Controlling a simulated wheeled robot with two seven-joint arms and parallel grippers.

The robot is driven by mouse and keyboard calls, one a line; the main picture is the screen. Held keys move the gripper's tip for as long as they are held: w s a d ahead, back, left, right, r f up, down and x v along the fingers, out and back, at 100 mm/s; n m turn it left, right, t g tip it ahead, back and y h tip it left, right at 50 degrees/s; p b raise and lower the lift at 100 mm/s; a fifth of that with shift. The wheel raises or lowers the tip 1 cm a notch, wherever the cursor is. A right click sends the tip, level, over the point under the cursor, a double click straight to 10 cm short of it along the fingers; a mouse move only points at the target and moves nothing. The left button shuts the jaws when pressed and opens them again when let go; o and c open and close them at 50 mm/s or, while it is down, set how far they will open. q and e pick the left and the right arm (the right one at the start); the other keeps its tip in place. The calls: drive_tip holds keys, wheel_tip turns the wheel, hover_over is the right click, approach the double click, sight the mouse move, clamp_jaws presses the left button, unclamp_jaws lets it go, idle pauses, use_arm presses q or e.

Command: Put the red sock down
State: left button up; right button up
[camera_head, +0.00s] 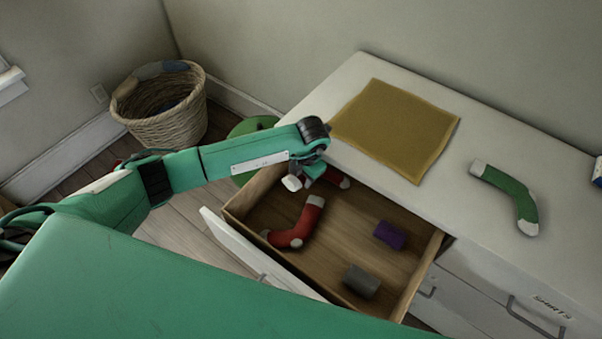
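My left gripper (308,174) is over the back left part of the open drawer (335,231), pointing down. A red sock with a pale toe (332,177) shows right at it, partly hidden behind the gripper. A small white piece shows on the gripper's other side. The fingers are too small and covered to show whether they are shut on this sock or apart. A second red sock (298,224) with white cuff and toe lies on the drawer floor, clear of the gripper. My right gripper is not in view.
The drawer also holds a purple roll (389,235) and a grey roll (361,281). On the white dresser top (352,89) lie a mustard cloth (395,128) and a green sock (508,194). A wicker basket (166,116) stands on the floor at the back left.

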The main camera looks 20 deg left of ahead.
use_arm(q)
drive_tip(key=o, duration=0.3)
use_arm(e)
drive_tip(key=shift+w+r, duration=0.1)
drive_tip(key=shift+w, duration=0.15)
use_arm(q)
drive_tip(key=shift+r, duration=0.1)
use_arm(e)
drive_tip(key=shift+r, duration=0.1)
use_arm(q)
drive_tip(key=shift+r, duration=0.3)
drive_tip(key=r, duration=0.3)
drive_tip(key=d+r, duration=0.1)
drive_tip(key=r, duration=0.1)
drive_tip(key=shift+s, duration=0.1)
drive_tip(key=r, duration=0.4)
drive_tip(key=d+r+b, duration=0.1)
drive_tip(key=r, duration=0.1)
drive_tip(key=shift+s+r, duration=0.15)
drive_tip(key=shift+s, duration=0.1)
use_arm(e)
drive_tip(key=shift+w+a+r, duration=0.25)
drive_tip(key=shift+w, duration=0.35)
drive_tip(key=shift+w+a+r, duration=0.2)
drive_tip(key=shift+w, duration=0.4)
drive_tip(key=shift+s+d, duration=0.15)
